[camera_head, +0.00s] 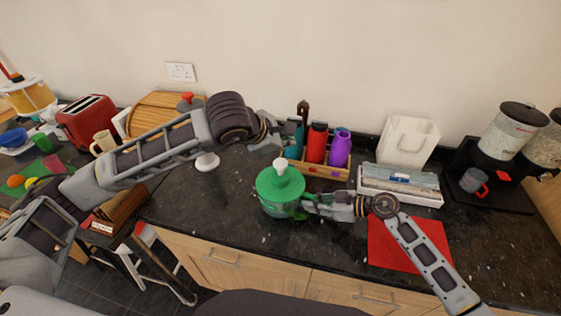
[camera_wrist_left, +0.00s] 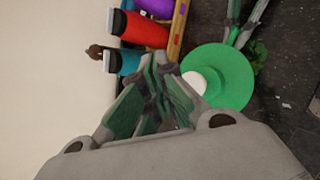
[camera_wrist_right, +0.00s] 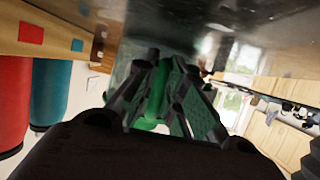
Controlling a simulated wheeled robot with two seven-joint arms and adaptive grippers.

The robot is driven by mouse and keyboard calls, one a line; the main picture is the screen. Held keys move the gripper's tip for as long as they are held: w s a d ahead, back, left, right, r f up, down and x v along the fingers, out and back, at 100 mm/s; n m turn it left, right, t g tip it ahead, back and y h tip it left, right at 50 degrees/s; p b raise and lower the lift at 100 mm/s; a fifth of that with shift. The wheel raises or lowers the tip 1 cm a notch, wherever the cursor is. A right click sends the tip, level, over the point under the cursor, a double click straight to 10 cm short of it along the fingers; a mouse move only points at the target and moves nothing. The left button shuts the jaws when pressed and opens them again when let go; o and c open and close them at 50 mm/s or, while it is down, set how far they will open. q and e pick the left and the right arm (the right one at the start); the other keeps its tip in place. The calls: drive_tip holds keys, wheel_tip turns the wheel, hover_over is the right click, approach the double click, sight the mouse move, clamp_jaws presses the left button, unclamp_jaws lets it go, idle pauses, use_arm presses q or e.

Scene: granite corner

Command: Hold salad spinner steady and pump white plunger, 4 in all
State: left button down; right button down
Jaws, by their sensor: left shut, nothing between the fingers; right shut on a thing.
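The salad spinner (camera_head: 272,208) stands on the dark counter with its green lid (camera_head: 268,188) on top. The white plunger (camera_head: 280,166) stands up from the middle of the lid. My left gripper (camera_head: 288,142) is shut and empty, above and behind the plunger, apart from it. In the left wrist view, the plunger (camera_wrist_left: 194,83) and green lid (camera_wrist_left: 232,80) show just beyond the shut fingers (camera_wrist_left: 160,75). My right gripper (camera_head: 306,205) is shut on the spinner's right side. In the right wrist view, green spinner (camera_wrist_right: 155,95) shows between its fingers, which partly hide it.
A wooden rack (camera_head: 330,172) with teal, red and purple bottles stands close behind the spinner. A white box with a blue-grey top (camera_head: 400,186) and a red mat (camera_head: 408,247) lie to the right. The counter's front edge runs close before the spinner.

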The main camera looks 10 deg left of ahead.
sight(283, 163)
use_arm(q)
drive_tip(key=shift+r, duration=1)
drive_tip(key=shift+r, duration=0.1)
idle(1.2)
wheel_tip(283, 163, up, 4)
drive_tip(key=shift+f, duration=0.2)
drive_tip(key=shift+f, duration=0.15)
idle(0.3)
drive_tip(key=shift+f, duration=4.25)
